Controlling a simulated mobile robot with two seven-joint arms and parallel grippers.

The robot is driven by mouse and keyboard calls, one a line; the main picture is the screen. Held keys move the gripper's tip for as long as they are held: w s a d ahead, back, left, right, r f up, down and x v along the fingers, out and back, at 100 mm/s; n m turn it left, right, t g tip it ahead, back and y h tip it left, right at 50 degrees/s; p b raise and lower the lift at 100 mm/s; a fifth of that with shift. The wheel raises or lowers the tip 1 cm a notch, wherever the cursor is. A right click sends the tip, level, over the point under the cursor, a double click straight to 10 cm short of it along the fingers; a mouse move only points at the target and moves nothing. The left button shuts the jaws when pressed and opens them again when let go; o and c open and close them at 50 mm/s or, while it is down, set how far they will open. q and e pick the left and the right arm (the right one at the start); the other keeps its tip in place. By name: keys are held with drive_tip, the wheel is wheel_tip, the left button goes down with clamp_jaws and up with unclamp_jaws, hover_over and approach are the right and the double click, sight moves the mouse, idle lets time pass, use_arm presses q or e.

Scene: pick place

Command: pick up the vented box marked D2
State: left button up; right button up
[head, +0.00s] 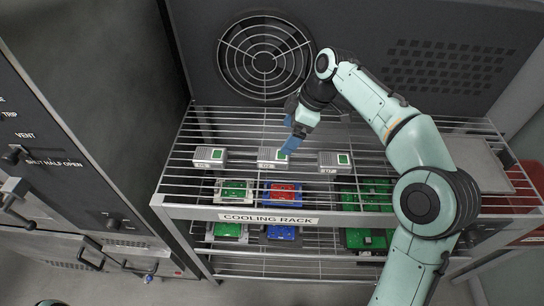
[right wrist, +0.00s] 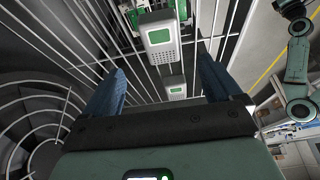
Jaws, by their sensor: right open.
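Three grey vented boxes stand in a row on the top shelf of the cooling rack: a left one (head: 210,155), a middle one (head: 272,156) and a right one (head: 335,160). Each has a green patch on top. Their markings are too small to read, so I cannot tell which is D2. My right gripper (head: 290,144) is open and empty, its blue fingers at the middle box in the head view. The right wrist view shows one box (right wrist: 160,42) beyond the fingertips and another (right wrist: 176,88) lower, partly hidden by the gripper body. My left gripper is not in view.
The wire cooling rack (head: 265,217) holds green, red and blue circuit boards (head: 283,193) on lower levels. A round fan grille (head: 264,62) is in the wall behind. A dark cabinet (head: 90,90) stands at the left. A flat grey tray (head: 478,180) lies at the rack's right.

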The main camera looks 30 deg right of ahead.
sight(275, 154)
drive_tip(key=shift+a+b+x, duration=0.2)
drive_tip(key=shift+b+x, duration=0.35)
drive_tip(key=shift+x, duration=3.8)
drive_tip(key=shift+f, duration=0.1)
drive_tip(key=shift+c, duration=0.3)
drive_tip(key=c, duration=1.2)
